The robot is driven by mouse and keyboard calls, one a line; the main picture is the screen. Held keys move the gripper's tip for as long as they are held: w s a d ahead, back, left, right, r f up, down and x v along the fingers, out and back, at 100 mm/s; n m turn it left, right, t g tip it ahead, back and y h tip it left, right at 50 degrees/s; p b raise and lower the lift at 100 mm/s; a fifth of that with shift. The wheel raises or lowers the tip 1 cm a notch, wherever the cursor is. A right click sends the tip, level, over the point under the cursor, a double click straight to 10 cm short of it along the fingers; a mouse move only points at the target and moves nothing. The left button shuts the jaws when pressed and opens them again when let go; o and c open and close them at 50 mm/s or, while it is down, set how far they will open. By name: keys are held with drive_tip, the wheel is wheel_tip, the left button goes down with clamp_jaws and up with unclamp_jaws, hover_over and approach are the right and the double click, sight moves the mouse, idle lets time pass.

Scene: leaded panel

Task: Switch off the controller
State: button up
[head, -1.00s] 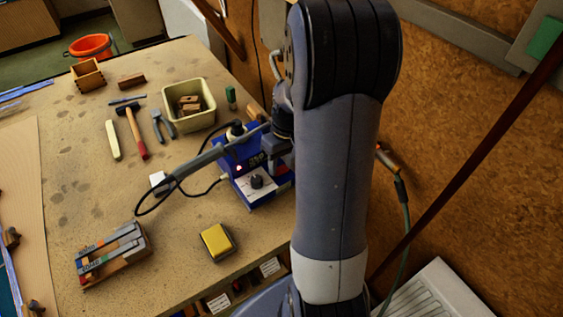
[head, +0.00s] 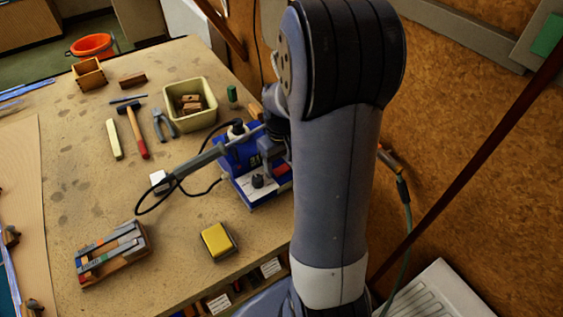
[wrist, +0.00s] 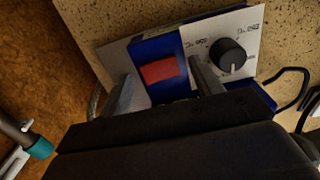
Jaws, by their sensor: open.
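The controller (head: 262,197) is a blue box with a pale front panel at the table's right edge in the head view. In the wrist view its panel (wrist: 255,25) bears a black knob (wrist: 227,55) and a red rocker switch (wrist: 158,71). My gripper (wrist: 160,72) is open and empty, one finger on each side of the red switch in that view. I cannot tell whether the fingers touch the panel. In the head view my gripper (head: 268,150) is over the controller, partly hiding its front and display.
A soldering iron (head: 200,160) with a black cable lies left of the controller. A yellow sponge (head: 216,241) and a block holding strips (head: 110,250) are nearer. A cream bin (head: 190,118) stands behind. A cork wall (head: 470,130) is on the right.

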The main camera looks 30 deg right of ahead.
sight(281, 169)
wheel_tip(281, 169, up, 11)
drive_tip(key=shift+b, duration=0.3)
drive_tip(key=shift+f, duration=0.1)
idle(0.4)
wheel_tip(281, 169, down, 10)
drive_tip(key=shift+f+p, duration=0.2)
drive_tip(key=shift+p, duration=0.15)
drive_tip(key=shift+d+f, duration=0.1)
drive_tip(key=shift+f, duration=0.15)
drive_tip(key=shift+y, duration=0.5)
